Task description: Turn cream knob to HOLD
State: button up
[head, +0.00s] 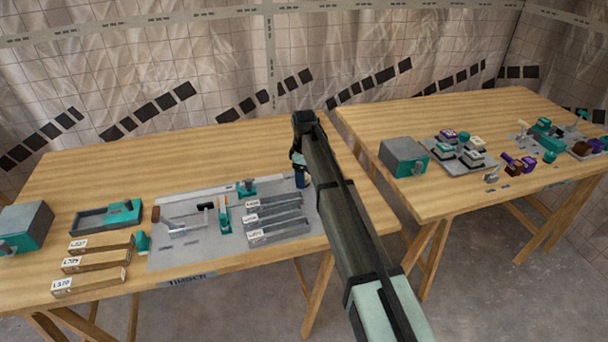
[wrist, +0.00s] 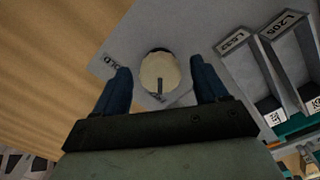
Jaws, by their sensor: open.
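The cream knob (wrist: 151,72) shows in the wrist view as a round cap with a dark pointer mark toward the bottom of the picture. It sits on a grey panel (wrist: 200,20). My gripper (wrist: 160,65) is open, with one blue finger on each side of the knob and a visible gap on both sides. A partly readable label, apparently HOLD (wrist: 108,61), lies left of the knob. In the head view my gripper (head: 301,180) is low over the right end of the panel (head: 185,255), and the knob is hidden there.
Grey trays with label tags (head: 277,218) lie close beside my gripper on the panel. A lever fixture (head: 180,226) and labelled wooden bars (head: 92,265) are farther left. A second table (head: 470,110) with a grey box (head: 404,155) stands at right, across a gap.

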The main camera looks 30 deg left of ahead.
jog(key=c, duration=1.1)
jog(key=shift+o, duration=0.2)
jog(key=shift+m, duration=0.3)
jog(key=m, duration=0.3)
jog(key=shift+m, duration=0.3)
jog(key=m, duration=0.4)
jog(key=shift+m, duration=0.3)
jog(key=m, duration=0.4)
jog(key=shift+m, duration=2.5)
